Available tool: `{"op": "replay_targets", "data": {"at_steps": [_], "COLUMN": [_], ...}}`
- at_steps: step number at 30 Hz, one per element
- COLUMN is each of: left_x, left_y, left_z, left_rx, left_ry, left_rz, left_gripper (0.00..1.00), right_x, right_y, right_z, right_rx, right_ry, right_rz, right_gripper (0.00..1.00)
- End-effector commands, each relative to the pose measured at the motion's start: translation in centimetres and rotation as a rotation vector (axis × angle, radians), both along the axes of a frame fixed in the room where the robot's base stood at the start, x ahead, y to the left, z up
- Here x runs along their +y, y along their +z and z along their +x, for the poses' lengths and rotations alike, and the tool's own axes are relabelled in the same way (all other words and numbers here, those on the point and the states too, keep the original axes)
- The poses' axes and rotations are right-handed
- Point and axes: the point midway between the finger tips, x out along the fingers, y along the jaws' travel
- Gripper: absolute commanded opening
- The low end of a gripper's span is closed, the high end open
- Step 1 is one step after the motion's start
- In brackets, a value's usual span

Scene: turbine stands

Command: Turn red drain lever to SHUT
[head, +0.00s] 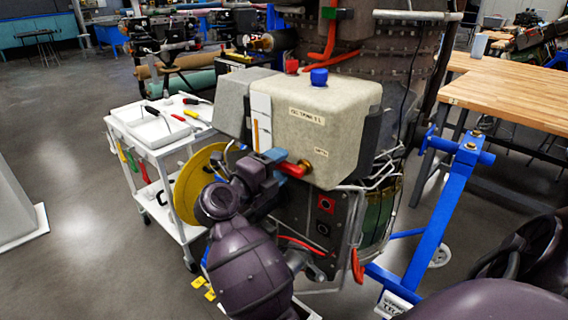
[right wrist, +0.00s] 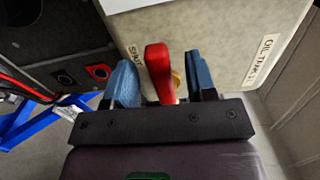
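The beige oil tank (head: 330,115) has a blue cap on top and a brass valve (head: 305,165) low on its front. The red drain lever (head: 292,170) reaches left from the valve, away from the small label, which reads SHUT (right wrist: 135,60) in the right wrist view. My right gripper (head: 276,162) is at the lever. In the right wrist view, the red lever (right wrist: 160,72) stands between its two blue fingers, with a small gap visible on the right side; contact on the left is unclear. My left gripper is not in view.
A yellow disc (head: 200,178) and a white tool cart (head: 150,140) stand left of the tank. A dark panel (right wrist: 60,65) with red hoses is below it. A blue stand frame (head: 440,210) and a wooden workbench (head: 510,92) are at right.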

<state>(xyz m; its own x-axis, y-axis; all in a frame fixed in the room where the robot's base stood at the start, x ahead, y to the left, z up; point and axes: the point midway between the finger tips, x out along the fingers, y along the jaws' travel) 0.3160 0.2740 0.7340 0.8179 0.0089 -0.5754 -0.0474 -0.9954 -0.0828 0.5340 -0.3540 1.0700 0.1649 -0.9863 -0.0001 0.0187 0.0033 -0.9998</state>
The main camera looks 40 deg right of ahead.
Motion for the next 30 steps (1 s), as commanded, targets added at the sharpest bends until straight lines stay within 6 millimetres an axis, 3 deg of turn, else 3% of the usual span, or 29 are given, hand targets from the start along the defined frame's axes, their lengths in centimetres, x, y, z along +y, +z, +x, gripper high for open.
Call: {"op": "replay_targets", "data": {"at_steps": [4,13,30], "left_x": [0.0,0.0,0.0], "left_y": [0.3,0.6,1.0], "left_z": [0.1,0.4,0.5], "left_rx": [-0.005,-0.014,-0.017], "left_ry": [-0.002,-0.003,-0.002], "left_rz": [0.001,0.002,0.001], "left_gripper": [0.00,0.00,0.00], "right_x": [0.0,0.2,4.0], "right_y": [0.0,0.1,-0.1], "right_z": [0.0,0.0,-0.7], "right_rx": [-0.001,-0.002,0.002], "right_ry": [0.000,0.001,0.003], "right_rz": [0.000,0.001,0.006], "right_gripper": [0.59,0.59,0.59]}}
